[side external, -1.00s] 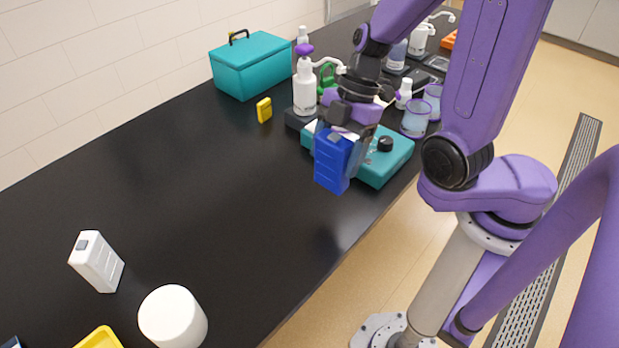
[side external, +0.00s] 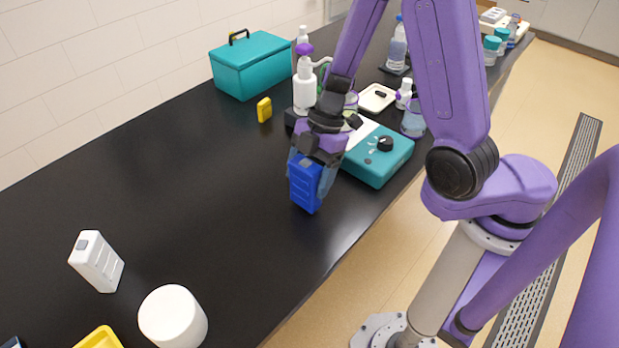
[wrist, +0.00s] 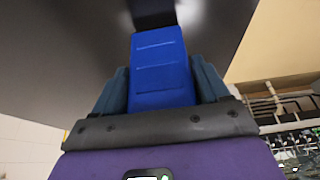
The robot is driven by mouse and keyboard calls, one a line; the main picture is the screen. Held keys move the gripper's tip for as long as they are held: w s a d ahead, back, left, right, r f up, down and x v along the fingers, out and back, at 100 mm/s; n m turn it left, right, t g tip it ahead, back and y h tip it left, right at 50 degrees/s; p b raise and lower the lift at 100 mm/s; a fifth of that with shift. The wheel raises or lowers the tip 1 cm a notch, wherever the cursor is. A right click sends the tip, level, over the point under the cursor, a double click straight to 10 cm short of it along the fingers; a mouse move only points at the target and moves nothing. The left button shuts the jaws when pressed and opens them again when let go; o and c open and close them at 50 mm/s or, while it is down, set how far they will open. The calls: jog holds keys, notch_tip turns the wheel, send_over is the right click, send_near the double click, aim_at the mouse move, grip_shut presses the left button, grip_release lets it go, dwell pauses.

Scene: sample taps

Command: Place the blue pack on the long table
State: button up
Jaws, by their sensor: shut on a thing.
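The blue pack (side external: 305,186) is a small ribbed block in my gripper (side external: 314,176), over the middle of the long table (side external: 190,200), which has a black top. My gripper is shut on the pack, with a finger on each side of it. In the wrist view the pack (wrist: 162,70) stands between the two fingers, against the dark tabletop (wrist: 60,60). I cannot tell whether its lower end touches the table.
A teal device with a black knob (side external: 378,158) is close right of my gripper. Pump bottles, a yellow pack (side external: 264,110) and a teal case (side external: 252,65) stand behind. A white pack (side external: 97,262) and white cylinder (side external: 172,318) are front left. The table between is clear.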

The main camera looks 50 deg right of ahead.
jog(key=shift+f, duration=0.65)
jog(key=o, duration=1.2)
jog(key=v, duration=1.2)
jog(key=shift+d, duration=0.1)
